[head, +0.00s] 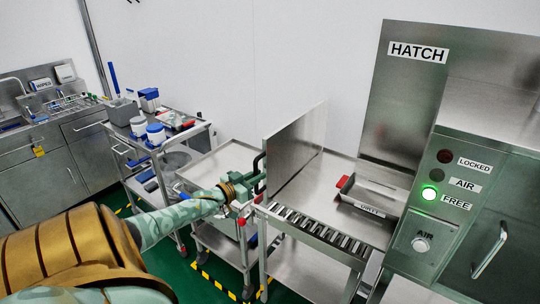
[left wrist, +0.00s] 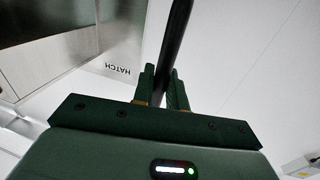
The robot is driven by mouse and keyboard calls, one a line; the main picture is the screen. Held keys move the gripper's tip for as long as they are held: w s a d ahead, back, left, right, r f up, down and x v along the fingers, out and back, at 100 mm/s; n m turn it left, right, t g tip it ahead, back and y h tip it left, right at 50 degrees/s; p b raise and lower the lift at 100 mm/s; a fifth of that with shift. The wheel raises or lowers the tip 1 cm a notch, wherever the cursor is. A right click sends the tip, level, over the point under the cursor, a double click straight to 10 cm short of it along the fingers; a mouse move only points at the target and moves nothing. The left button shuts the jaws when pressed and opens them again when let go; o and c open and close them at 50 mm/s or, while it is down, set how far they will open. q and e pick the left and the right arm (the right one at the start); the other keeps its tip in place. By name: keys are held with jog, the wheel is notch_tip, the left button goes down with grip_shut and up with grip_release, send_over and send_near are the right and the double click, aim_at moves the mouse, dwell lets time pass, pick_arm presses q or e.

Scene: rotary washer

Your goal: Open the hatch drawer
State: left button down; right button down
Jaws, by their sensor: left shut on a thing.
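The steel hatch (head: 405,95) stands at the right, with its name sign also in the left wrist view (left wrist: 118,70). An upright steel panel (head: 300,148) stands at the left end of a flat steel surface (head: 322,185), well apart from the hatch housing. A black bar handle (head: 257,160) is on the panel's left side. My left gripper (head: 262,183) is shut on this handle; in the left wrist view its fingers (left wrist: 164,90) close around the black bar (left wrist: 176,40). The fingers partly hide the handle. My right gripper is not in view.
A tray marked DIRTY (head: 368,209) lies on the steel surface, behind a row of rollers (head: 316,231). The green FREE lamp (head: 429,193) is lit. A lower steel cart (head: 222,163) and a loaded trolley (head: 165,148) stand left. A sink unit (head: 45,160) is far left.

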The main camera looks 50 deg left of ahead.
pick_arm(q)
jog(key=shift+s+a+b, duration=0.2)
jog(key=shift+a, duration=0.4)
jog(key=shift+s+a+b, duration=0.15)
jog(key=shift+a, duration=0.45)
jog(key=c, duration=1.5)
grip_release()
jog(key=shift+s, duration=0.1)
jog(key=s+p, duration=0.4)
jog(key=s, duration=1.2)
jog(key=shift+d, duration=0.3)
